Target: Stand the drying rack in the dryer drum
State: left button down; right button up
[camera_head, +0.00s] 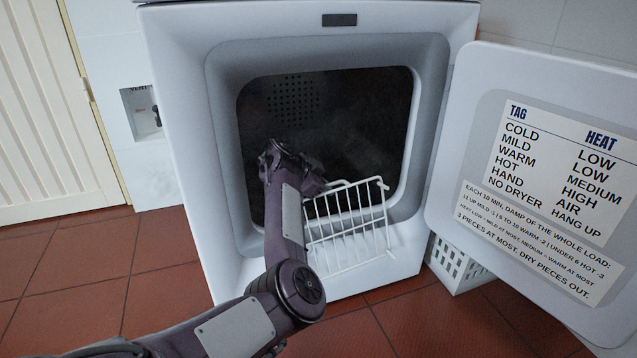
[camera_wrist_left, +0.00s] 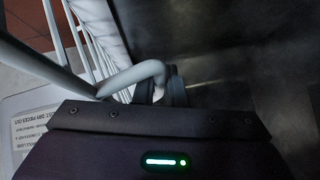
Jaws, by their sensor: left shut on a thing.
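The white wire drying rack (camera_head: 348,228) is held at the mouth of the dryer drum (camera_head: 365,120), tilted, its lower part in front of the opening's sill. My left gripper (camera_head: 318,183) reaches into the opening and is shut on the rack's upper wire. In the left wrist view the drying rack (camera_wrist_left: 90,35) runs up at the left, and a bent white wire of it lies between the fingers of my left gripper (camera_wrist_left: 160,88). Whether the rack touches the sill I cannot tell. My right gripper is not in view.
The dryer door (camera_head: 480,150) stands open at the right, with a printed chart (camera_head: 545,195) on it. A white slotted basket (camera_head: 458,266) is on the red tiled floor (camera_head: 445,320) beneath the door. The drum's dark inside looks empty. Floor at the left is clear.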

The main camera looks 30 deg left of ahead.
pick_arm(q)
jog(key=shift+a+f, duration=0.2)
jog(key=c, duration=1.4)
grip_release()
jog(key=shift+f, duration=0.15)
